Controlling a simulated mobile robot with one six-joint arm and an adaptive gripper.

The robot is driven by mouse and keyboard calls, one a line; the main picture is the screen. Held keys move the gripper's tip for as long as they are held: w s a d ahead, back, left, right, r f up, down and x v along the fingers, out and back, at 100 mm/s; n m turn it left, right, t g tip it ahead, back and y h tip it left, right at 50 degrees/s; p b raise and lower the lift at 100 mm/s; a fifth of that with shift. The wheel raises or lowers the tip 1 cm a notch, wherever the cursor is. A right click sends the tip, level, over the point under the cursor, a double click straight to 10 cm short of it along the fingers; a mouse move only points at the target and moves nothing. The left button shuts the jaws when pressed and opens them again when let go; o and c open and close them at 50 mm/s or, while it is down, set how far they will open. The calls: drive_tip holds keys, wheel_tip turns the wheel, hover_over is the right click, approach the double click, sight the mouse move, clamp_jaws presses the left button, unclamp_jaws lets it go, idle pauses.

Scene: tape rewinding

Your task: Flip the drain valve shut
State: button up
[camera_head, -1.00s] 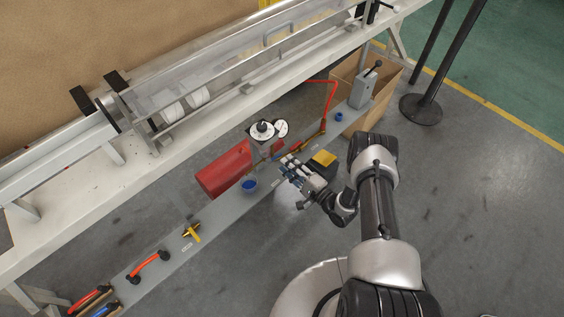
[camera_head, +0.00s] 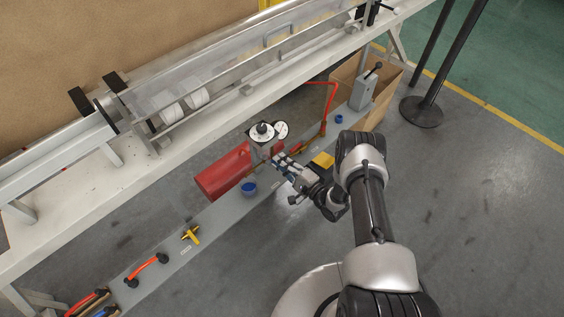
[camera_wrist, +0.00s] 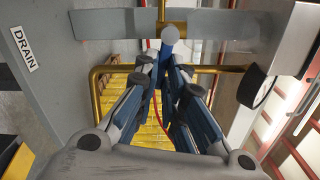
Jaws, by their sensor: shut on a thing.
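The drain valve shows in the wrist view as a blue lever handle (camera_wrist: 170,42) with a rounded end, on a brass fitting (camera_wrist: 172,14). A white DRAIN label (camera_wrist: 24,49) is on the grey panel to its left. My gripper (camera_wrist: 165,68) has its fingertips closed in on either side of the handle and is shut on it. In the head view my gripper (camera_head: 281,161) is at the grey rail, right of the red tank (camera_head: 223,172). The valve is too small and covered there to tell its angle.
Brass pipes (camera_wrist: 98,90) run on both sides of the fingers, and a dial gauge (camera_wrist: 259,92) is close on the right. A blue cup-like part (camera_head: 249,188), a yellow valve (camera_head: 190,235) and an orange handle (camera_head: 148,268) lie along the rail.

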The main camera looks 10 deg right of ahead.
clamp_jaws()
drive_tip(key=shift+r+n, duration=0.25)
drive_tip(key=shift+n, duration=0.45)
drive_tip(key=shift+r+n, duration=0.2)
drive_tip(key=shift+n, duration=0.5)
drive_tip(key=o, duration=0.6)
unclamp_jaws()
drive_tip(key=v, duration=1.2)
drive_tip(key=shift+r, duration=0.1)
drive_tip(key=shift+w, duration=0.1)
